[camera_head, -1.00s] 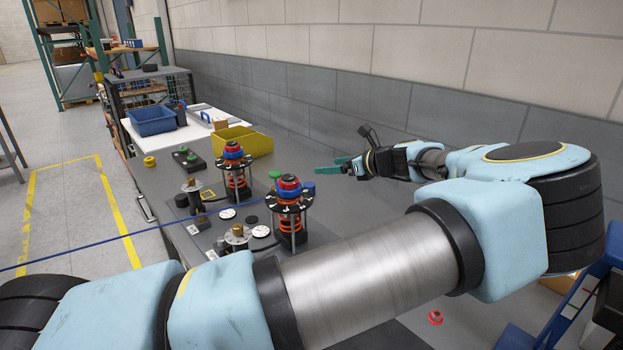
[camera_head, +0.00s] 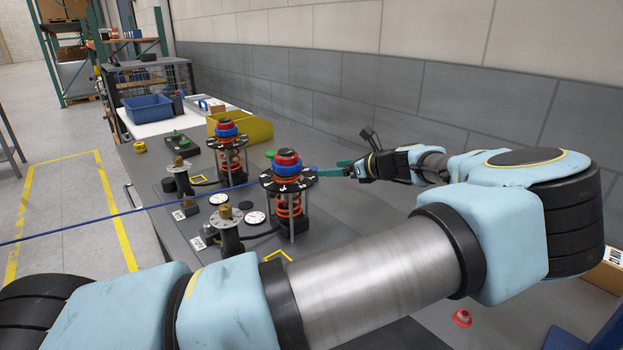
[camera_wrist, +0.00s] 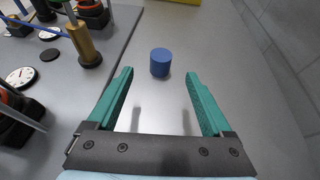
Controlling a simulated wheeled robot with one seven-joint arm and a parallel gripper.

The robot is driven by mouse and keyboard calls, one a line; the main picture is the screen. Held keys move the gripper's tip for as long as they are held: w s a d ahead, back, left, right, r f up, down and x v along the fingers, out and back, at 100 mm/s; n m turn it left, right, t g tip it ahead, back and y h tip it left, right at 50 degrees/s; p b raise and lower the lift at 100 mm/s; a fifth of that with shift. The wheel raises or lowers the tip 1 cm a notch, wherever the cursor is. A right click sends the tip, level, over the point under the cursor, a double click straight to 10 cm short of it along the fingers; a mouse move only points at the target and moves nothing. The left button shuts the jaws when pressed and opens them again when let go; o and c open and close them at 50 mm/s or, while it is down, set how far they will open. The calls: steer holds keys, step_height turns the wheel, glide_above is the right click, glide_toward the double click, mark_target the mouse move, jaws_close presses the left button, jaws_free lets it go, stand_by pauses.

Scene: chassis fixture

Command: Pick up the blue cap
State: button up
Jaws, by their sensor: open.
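The blue cap (camera_wrist: 160,61) is a short plain cylinder standing upright on the grey table in the wrist view. My gripper (camera_wrist: 159,76) is open, with its green fingers apart and empty. The cap appears centred between the fingers, at or just beyond their tips, with space on both sides. In the head view my gripper (camera_head: 343,169) is behind and right of the nearer spring fixture (camera_head: 288,185). There the cap is mostly hidden behind that fixture's black disc, so I cannot judge the remaining distance.
A brass post (camera_wrist: 85,45) stands left of my left finger, close to a raised plate edge. The wall (camera_head: 420,90) runs along the right. A second spring fixture (camera_head: 229,150), a yellow bin (camera_head: 255,129) and a blue bin (camera_head: 148,113) stand farther back. Table around the cap is clear.

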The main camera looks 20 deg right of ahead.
mark_target(312, 168)
steer(key=p+x, duration=0.2)
steer(key=x, duration=0.2)
steer(key=p+x, duration=0.2)
steer(key=x, duration=0.3)
steer(key=shift+w+r, duration=0.1)
steer(key=shift+w, duration=0.45)
steer(key=shift+c, duration=0.3)
jaws_close()
